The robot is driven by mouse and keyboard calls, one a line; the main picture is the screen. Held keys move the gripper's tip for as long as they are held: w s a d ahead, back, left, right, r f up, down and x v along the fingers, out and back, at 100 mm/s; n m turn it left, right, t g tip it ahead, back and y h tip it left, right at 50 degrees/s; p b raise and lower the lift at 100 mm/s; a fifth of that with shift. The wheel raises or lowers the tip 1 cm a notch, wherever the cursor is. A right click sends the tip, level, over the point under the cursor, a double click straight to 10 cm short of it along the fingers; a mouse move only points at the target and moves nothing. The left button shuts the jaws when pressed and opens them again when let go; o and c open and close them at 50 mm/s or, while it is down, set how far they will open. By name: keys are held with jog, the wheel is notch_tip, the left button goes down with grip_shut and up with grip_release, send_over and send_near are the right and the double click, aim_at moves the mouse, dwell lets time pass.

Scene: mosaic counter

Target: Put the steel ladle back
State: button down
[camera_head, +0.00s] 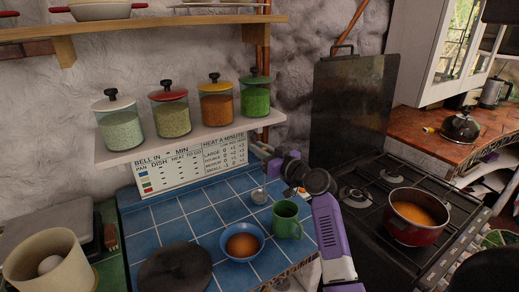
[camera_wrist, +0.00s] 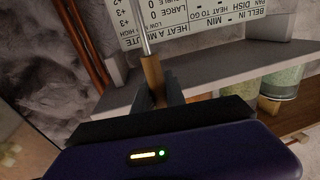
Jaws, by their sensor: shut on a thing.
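The steel ladle's tan handle (camera_wrist: 153,78) is between my gripper's (camera_wrist: 157,92) two dark fingers in the wrist view. Its thin steel shaft (camera_wrist: 138,25) runs on toward the top edge, where the rest is cut off. In the head view my gripper (camera_head: 268,158) is over the back right of the blue tiled counter, in front of the wall sign. The small shiny round bowl (camera_head: 259,196) below it appears to be the ladle's. The handle is hard to make out there.
A blue bowl (camera_head: 242,242) with orange contents and a green mug (camera_head: 287,220) stand on the tiles. A shelf (camera_head: 190,141) with several jars is close by. A cream crock (camera_head: 48,268) is at left. A red pot (camera_head: 416,217) sits on the stove at right.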

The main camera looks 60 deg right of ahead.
jog(key=shift+f, duration=0.25)
jog(key=c, duration=1.4)
grip_release()
jog(key=shift+o, duration=0.2)
jog(key=shift+r, duration=0.1)
jog(key=b+v, duration=0.3)
jog(key=v, duration=0.9)
